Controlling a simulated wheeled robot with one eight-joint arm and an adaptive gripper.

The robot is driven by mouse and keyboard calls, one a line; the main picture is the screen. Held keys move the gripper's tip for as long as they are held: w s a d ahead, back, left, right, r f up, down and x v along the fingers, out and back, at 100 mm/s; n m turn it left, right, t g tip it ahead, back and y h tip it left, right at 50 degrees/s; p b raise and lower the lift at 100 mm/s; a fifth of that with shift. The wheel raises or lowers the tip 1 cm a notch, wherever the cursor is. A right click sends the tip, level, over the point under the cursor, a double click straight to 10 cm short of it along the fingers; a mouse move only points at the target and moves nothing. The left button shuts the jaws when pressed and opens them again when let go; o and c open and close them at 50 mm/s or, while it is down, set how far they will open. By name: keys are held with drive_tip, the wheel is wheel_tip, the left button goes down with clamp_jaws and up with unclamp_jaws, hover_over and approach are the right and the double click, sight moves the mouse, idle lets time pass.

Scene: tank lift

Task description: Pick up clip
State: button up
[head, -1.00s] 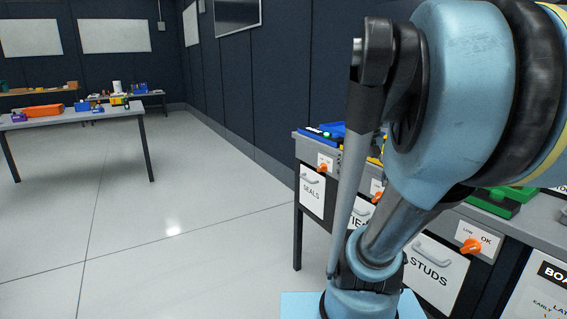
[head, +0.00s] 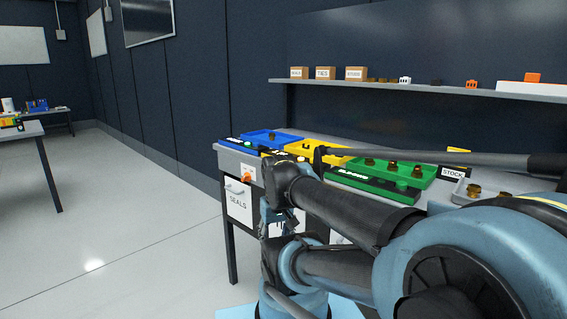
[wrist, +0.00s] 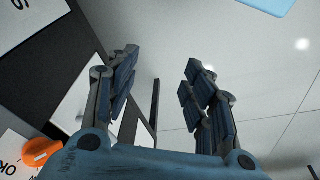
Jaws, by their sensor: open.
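I cannot pick out a thing that is clearly a clip in either view. Small white (head: 405,80) and orange (head: 472,84) pieces on the wall shelf are too small to identify. In the wrist view my gripper (wrist: 162,60) is open, with its two jointed fingers apart and nothing between them. Beyond the fingers are the pale floor and a dark table leg. In the head view my arm covers part of the workbench, and I cannot make out the fingers clearly there.
The workbench (head: 229,158) carries blue (head: 262,142), yellow (head: 325,151) and green (head: 425,172) trays. Its front has a drawer marked SEALS (head: 238,205). A shelf (head: 300,82) above holds labelled boxes. An orange knob (wrist: 40,152) is close beside my gripper. Floor (head: 130,240) at left is clear.

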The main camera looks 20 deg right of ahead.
drive_tip(key=w+d+r+m, duration=0.2)
drive_tip(key=w+d+r, duration=0.25)
drive_tip(key=r, duration=0.25)
drive_tip(key=w+d+r+m+g, duration=0.1)
drive_tip(key=w+d+r+m, duration=0.15)
drive_tip(key=w+r, duration=0.45)
drive_tip(key=w+d+r+m, duration=0.1)
drive_tip(key=w+d+r, duration=0.35)
drive_tip(key=r, duration=0.35)
drive_tip(key=w+d+r+m, duration=0.2)
drive_tip(key=w+d+r, duration=0.2)
drive_tip(key=d, duration=0.4)
drive_tip(key=w+d+r+m+g, duration=0.1)
drive_tip(key=w+d+r+m, duration=0.2)
drive_tip(key=d, duration=0.4)
drive_tip(key=w+d+r+m, duration=0.1)
drive_tip(key=w+d+r, duration=0.3)
drive_tip(key=d+r, duration=0.3)
drive_tip(key=f, duration=1.2)
drive_tip(key=d+f, duration=0.1)
drive_tip(key=f, duration=0.5)
drive_tip(key=shift+s+f, duration=0.15)
drive_tip(key=shift+f, duration=0.15)
drive_tip(key=c, duration=0.5)
